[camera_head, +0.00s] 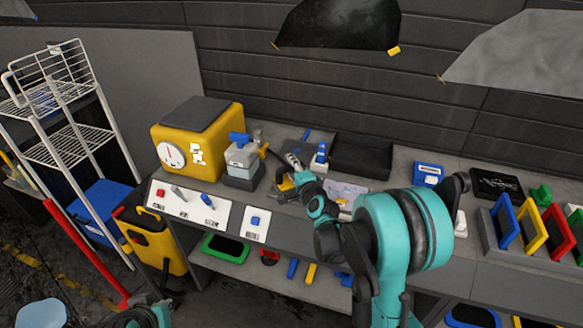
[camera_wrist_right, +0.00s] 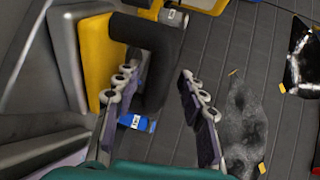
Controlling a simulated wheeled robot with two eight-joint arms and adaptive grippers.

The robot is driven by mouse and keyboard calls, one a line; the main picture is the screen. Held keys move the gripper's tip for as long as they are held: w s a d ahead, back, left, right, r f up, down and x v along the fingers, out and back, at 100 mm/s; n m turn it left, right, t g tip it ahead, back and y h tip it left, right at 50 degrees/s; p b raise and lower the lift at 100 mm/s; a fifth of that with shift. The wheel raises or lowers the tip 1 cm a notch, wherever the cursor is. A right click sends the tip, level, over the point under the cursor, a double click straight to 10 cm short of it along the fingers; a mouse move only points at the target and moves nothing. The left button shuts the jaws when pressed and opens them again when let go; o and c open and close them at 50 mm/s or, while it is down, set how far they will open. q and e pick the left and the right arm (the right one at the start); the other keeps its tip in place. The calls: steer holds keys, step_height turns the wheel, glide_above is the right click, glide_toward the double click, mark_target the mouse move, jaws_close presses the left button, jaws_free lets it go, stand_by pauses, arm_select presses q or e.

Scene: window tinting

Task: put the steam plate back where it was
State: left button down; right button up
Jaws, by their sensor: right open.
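A yellow and grey plate-like tool with a thick black handle (camera_wrist_right: 150,62) fills the upper left of the right wrist view; it looks like the steam plate. In the head view a small yellow part of it (camera_head: 285,184) shows beside my right gripper (camera_head: 290,172), at the bench's front. In the wrist view my right gripper (camera_wrist_right: 158,105) is open, its two fingers on either side of the black handle; I cannot tell whether they touch it. The arm hides part of the bench. Only a piece of my left arm shows at the bottom left; its gripper is out of view.
A yellow box with a gauge (camera_head: 198,140) and a grey container with a blue top (camera_head: 242,155) stand left of the gripper. A black tray (camera_head: 362,152) lies behind it. Coloured frames (camera_head: 532,228) stand at the right. A white wire rack (camera_head: 62,110) stands at far left.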

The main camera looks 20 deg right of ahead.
steer(key=s+a+r+n+g+p, duration=0.1)
steer(key=s+a+n, duration=0.15)
steer(key=s, duration=0.45)
steer(key=s+a+r+n+g+y, duration=0.1)
steer(key=s+r+n+g, duration=0.1)
steer(key=s+n, duration=0.35)
steer(key=s+a+r+n+g+p, duration=0.1)
steer(key=s+a, duration=0.1)
steer(key=s, duration=0.6)
steer(key=s+d+f+n+g+h, duration=0.2)
steer(key=s+n, duration=0.6)
steer(key=s, duration=0.8)
steer(key=g, duration=0.2)
steer(key=shift+s+d+f+g, duration=0.15)
steer(key=shift+s+d+g, duration=0.05)
steer(key=shift+g, duration=0.2)
